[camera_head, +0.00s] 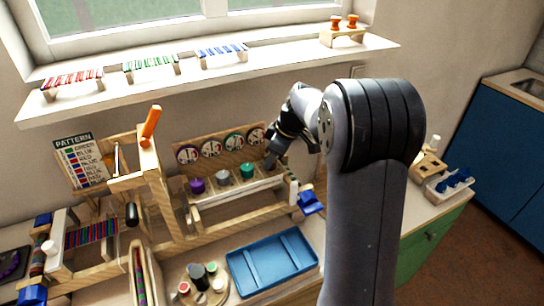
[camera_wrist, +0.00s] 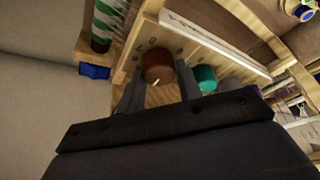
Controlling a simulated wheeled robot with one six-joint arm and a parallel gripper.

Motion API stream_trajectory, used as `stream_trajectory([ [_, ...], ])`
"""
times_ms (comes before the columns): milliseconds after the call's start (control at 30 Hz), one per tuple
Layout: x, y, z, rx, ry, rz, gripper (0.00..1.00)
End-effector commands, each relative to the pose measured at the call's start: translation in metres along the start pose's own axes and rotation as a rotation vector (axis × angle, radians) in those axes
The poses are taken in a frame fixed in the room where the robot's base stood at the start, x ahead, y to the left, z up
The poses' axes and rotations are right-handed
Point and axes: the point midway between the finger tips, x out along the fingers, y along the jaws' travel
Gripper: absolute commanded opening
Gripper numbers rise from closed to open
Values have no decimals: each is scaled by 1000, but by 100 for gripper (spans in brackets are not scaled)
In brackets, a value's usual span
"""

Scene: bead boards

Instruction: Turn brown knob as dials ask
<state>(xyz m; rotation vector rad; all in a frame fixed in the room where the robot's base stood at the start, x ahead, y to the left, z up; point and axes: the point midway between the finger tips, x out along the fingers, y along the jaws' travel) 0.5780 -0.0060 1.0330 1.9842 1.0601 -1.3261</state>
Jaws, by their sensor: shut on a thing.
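The brown knob (camera_wrist: 158,66) shows in the wrist view between my two fingers, with a pale pointer mark on its near edge. My gripper (camera_wrist: 160,80) is shut on it. In the head view my gripper (camera_head: 272,158) is at the right end of the knob row and hides the brown knob. The green knob (camera_head: 247,170) stands just left of it, and also shows in the wrist view (camera_wrist: 205,78). The grey knob (camera_head: 222,176) and purple knob (camera_head: 197,186) are further left. A row of round dials (camera_head: 233,142) is on the upright board behind; their readings are too small to tell.
A wooden frame with an orange-topped lever (camera_head: 150,124) stands left of the knobs. A blue tray (camera_head: 272,264) lies in front. A blue block (camera_head: 311,203) sits at the right end of the board. A shelf (camera_head: 210,70) with bead racks runs above.

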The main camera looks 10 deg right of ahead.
Motion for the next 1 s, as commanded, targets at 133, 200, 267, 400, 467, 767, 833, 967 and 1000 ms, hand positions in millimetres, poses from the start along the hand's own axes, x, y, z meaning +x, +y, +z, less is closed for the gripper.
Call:
stream_trajectory([
  [133,0,0,0,0,0,0,11],
  [200,0,0,0,3,0,1,11],
  [267,0,0,0,10,0,4,11],
  [400,1,-1,0,46,0,19,11],
  [467,1,-1,0,72,0,30,11],
  [767,1,-2,0,266,1,112,11],
  [833,1,-3,-1,315,1,132,11],
  [967,0,-3,-1,397,1,166,11],
  [1000,0,-3,-1,420,0,175,11],
])
